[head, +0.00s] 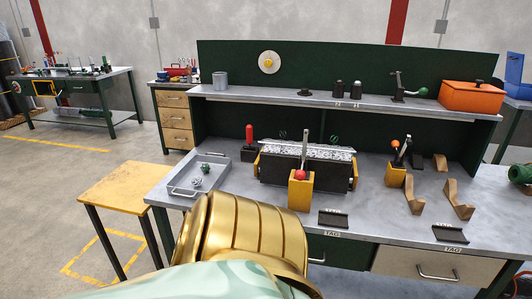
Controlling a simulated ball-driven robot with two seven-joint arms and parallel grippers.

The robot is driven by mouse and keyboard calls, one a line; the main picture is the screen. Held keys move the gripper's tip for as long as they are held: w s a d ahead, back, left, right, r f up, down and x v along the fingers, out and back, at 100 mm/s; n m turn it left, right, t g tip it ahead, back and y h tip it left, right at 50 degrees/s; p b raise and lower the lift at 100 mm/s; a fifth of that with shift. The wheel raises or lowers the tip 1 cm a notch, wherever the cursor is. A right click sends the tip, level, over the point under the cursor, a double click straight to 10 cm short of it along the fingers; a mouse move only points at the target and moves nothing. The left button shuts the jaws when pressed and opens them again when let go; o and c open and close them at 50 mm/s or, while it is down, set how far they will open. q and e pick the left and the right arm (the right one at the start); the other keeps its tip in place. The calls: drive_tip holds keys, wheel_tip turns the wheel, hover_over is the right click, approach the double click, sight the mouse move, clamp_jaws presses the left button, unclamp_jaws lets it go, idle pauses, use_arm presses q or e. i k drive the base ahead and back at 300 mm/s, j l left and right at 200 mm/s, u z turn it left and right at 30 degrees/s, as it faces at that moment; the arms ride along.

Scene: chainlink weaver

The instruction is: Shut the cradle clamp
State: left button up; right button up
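A dark cradle (273,168) with yellow end pieces stands mid-bench, with grey wire mesh (325,152) lying along its top. At its front is a yellow block (300,194) with a grey upright lever (304,147) and a red ball (300,174) low at the lever's near end. This looks like the cradle clamp; I cannot tell whether it is open or shut. Neither of my grippers shows. A gold and pale green part of my own body fills the bottom centre, apart from the cradle in the picture.
Right of the cradle are another yellow block (394,177) with an orange-knobbed lever and several wooden brackets (459,199). A grey tray (212,165) holds small lumps at left. A red-handled tool (249,134) stands behind. An orange box (471,97) sits on the shelf.

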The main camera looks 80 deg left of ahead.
sight(300, 175)
drive_tip(key=u, duration=2.35)
